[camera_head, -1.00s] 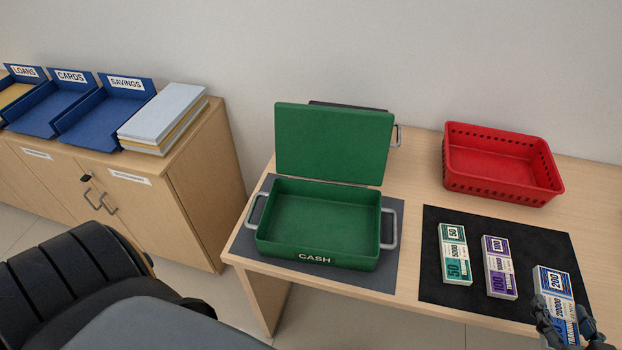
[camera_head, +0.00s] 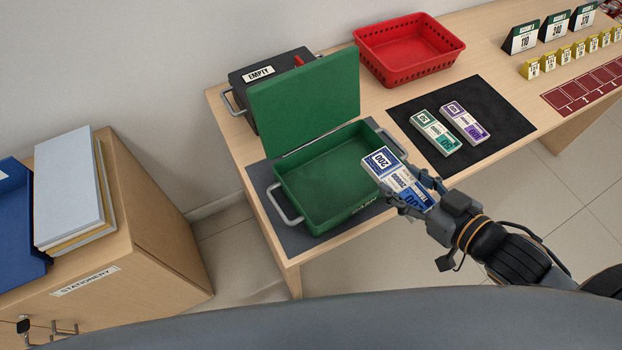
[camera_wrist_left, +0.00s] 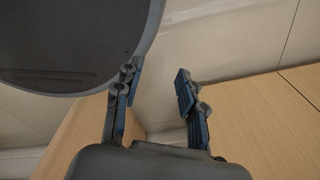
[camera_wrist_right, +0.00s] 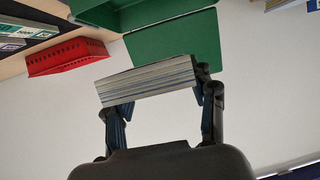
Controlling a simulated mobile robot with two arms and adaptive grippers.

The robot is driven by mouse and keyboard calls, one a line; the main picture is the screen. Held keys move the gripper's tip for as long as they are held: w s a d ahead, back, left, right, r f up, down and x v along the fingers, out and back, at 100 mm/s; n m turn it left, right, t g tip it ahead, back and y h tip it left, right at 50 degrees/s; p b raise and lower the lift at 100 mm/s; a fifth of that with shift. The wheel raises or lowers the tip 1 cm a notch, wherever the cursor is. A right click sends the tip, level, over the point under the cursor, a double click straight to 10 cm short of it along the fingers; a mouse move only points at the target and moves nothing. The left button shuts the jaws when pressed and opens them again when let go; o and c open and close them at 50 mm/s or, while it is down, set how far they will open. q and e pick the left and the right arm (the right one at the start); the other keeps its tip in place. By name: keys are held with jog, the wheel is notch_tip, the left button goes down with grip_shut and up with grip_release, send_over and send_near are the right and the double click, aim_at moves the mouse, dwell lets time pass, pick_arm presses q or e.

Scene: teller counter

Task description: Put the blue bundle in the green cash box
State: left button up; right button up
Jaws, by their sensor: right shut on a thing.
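The blue bundle (camera_head: 398,180), marked 200, is in my right gripper (camera_head: 421,195), which is shut on it. In the head view it is held above the right front corner of the green cash box (camera_head: 335,220). The box is open, its lid raised at the back, and its inside looks empty. In the right wrist view the bundle (camera_wrist_right: 148,80) lies between the fingers, edge on, with the green box (camera_wrist_right: 178,42) beyond it. My left gripper (camera_wrist_left: 158,92) is open and empty in the left wrist view; it is not in the head view.
A green bundle (camera_head: 435,132) and a purple bundle (camera_head: 464,122) lie on a black mat (camera_head: 503,117). A red basket (camera_head: 405,60) and a dark box marked EMPTY (camera_head: 285,72) stand behind. A cabinet with stacked paper (camera_head: 75,195) is at the left.

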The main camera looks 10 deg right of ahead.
aim_at(381, 171)
jog(key=shift+w+a+f, duration=0.1)
jog(key=shift+w+a, duration=0.1)
jog(key=shift+w, duration=0.05)
jog(key=x, duration=0.5)
jog(key=shift+w+a+f, duration=0.15)
jog(key=shift+a+f, duration=0.05)
jog(key=shift+a, duration=0.1)
jog(key=w+a+f, duration=0.1)
jog(key=f, duration=0.1)
jog(key=w+a+f, duration=0.1)
jog(key=w+f, duration=0.1)
jog(key=w+a+f, duration=0.2)
jog(key=shift+w+a+f, duration=0.1)
jog(key=shift+w, duration=0.15)
jog(key=shift+w+a+f, duration=0.25)
jog(key=shift+w+f, duration=0.05)
jog(key=shift+f, duration=0.2)
notch_tip(381, 171, down, 3)
jog(key=shift+a+f+p, duration=0.1)
jog(key=shift+p, duration=0.25)
pick_arm(q)
jog(key=shift+d+r, duration=0.2)
jog(key=shift+d, duration=0.25)
jog(key=shift+d+r, duration=0.2)
jog(key=shift+d, duration=0.25)
jog(key=shift+d, duration=0.1)
pick_arm(e)
jog(key=shift+f, duration=0.15)
